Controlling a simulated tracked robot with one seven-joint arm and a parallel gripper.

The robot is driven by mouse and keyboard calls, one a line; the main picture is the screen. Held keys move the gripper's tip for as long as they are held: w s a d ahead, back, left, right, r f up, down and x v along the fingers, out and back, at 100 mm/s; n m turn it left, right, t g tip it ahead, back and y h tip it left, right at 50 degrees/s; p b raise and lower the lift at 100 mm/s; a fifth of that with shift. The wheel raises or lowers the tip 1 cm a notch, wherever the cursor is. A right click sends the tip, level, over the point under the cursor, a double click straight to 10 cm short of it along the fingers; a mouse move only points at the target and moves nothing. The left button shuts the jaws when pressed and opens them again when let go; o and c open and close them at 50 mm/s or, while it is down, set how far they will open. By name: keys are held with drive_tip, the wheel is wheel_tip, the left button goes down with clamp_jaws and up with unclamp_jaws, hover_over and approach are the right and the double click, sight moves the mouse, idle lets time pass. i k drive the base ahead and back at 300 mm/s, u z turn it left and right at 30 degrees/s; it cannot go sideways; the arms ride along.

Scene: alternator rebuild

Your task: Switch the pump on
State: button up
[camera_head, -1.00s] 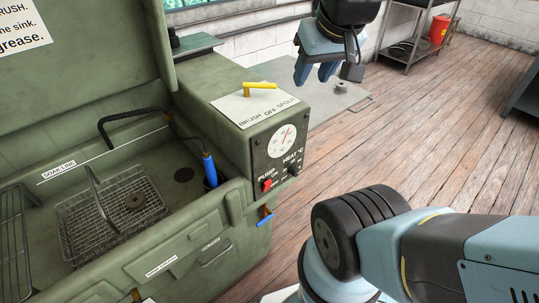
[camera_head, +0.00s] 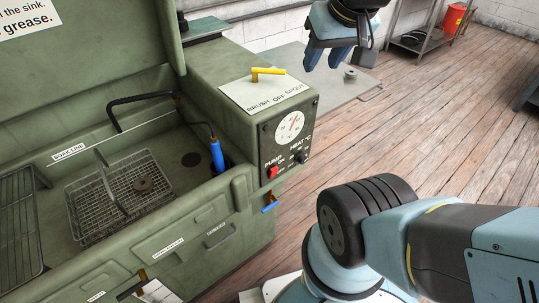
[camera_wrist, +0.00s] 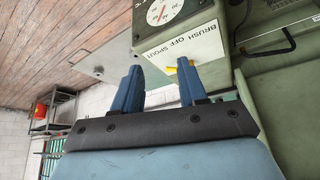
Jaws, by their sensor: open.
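The pump switch (camera_head: 272,172) is a small red rocker under the PUMP label, low on the dark panel of the green parts washer (camera_head: 222,72). I cannot tell which way it is tipped. My gripper (camera_head: 324,66) is open and empty, with its blue fingers pointing down. It is above and to the right of the panel, apart from it and from the switch. In the wrist view, the two fingers (camera_wrist: 160,72) are spread, with the washer's top beyond them. The switch does not show in the wrist view.
A round gauge (camera_head: 289,125) and the HEAT knob (camera_head: 301,157) sit beside the switch. A yellow lever (camera_head: 268,73) is on the washer's top. A blue-handled valve (camera_head: 271,207) sticks out below the panel.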

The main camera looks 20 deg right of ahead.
sight(273, 172)
drive_tip(key=z, duration=0.45)
drive_tip(key=k, duration=1.8)
drive_tip(key=u, duration=1)
drive_tip(key=i, duration=1)
drive_tip(key=u, duration=0.05)
